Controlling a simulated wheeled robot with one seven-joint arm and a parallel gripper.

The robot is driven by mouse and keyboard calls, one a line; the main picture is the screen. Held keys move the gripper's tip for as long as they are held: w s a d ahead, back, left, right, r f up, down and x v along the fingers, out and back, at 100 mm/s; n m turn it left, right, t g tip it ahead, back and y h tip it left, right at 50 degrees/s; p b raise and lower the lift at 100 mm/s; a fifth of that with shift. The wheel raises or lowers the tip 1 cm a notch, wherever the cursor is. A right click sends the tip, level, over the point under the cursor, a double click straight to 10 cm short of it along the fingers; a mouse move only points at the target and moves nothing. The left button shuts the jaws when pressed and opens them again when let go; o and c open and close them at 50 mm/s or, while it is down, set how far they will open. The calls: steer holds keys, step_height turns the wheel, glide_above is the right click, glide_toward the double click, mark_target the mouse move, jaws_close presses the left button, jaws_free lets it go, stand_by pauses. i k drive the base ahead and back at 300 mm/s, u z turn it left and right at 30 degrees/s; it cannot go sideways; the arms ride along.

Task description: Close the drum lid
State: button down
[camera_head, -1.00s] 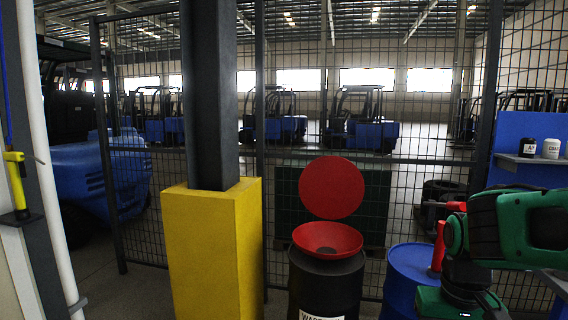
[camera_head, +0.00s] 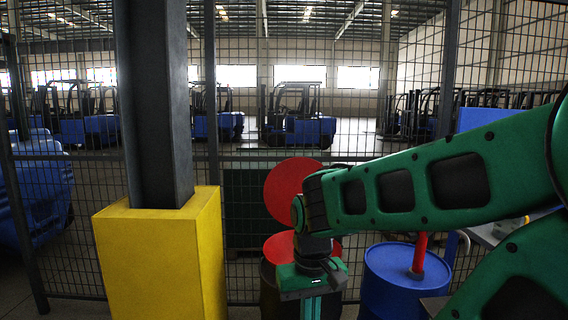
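The drum lid (camera_head: 284,188) is a red disc standing upright, open, behind the funnel. My arm hides its right part. The red funnel (camera_head: 277,248) sits on top of the black drum (camera_head: 269,292), and my wrist covers much of both. My gripper (camera_head: 311,311) hangs downward in front of the drum, below and a little right of the lid. Its fingers run off the bottom edge, so I cannot tell whether they are open or shut. I cannot tell whether it touches the drum or funnel.
A blue drum (camera_head: 385,283) with a red upright piece (camera_head: 419,252) stands just right of the black drum. A yellow column guard (camera_head: 160,255) around a dark post stands at the left. A wire mesh fence (camera_head: 235,150) runs behind, with blue forklifts (camera_head: 297,118) beyond it.

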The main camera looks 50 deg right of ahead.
mark_target(285, 181)
steer(key=z, duration=0.4)
steer(key=i, duration=0.85)
steer(key=z, duration=0.55)
